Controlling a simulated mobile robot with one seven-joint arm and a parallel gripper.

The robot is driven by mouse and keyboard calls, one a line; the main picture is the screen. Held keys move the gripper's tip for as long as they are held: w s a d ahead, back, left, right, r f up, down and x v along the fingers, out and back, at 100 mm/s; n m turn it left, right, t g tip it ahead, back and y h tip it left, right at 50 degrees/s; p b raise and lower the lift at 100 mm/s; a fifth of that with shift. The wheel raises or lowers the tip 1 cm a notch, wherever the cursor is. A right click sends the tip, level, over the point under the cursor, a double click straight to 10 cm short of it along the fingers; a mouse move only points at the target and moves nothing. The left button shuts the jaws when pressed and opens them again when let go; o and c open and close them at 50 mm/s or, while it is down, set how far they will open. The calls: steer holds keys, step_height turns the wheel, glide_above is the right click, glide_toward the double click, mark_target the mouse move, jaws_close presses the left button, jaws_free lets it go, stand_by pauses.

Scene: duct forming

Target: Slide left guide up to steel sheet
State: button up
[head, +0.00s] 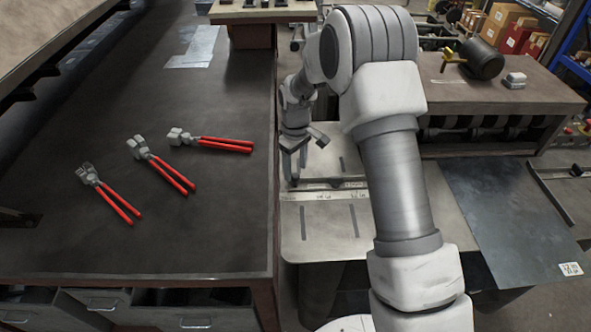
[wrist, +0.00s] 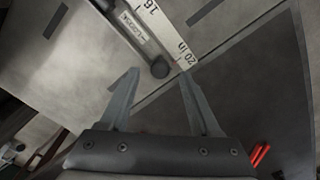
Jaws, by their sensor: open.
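The steel sheet (head: 500,205) is a dark blue-grey panel with a small white label, at the right in the head view. What looks like the left guide, a grey bar with a dark round knob (wrist: 159,68), lies along a white ruler strip (wrist: 165,32) in the wrist view. My gripper (wrist: 160,76) is open there, with its fingertips on either side of the knob; whether they touch it, I cannot tell. In the head view my gripper (head: 291,178) points down at the left end of the ruler rail. My arm hides part of the rail toward the sheet.
A dark workbench (head: 200,220) stands at the left, its edge close to my gripper. Three red-handled pliers (head: 157,165) lie on it. The pale slotted table (head: 330,240) lies under my gripper. A further bench (head: 500,85) stands behind.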

steer(key=shift+f, duration=1)
jaws_close()
stand_by(0.8)
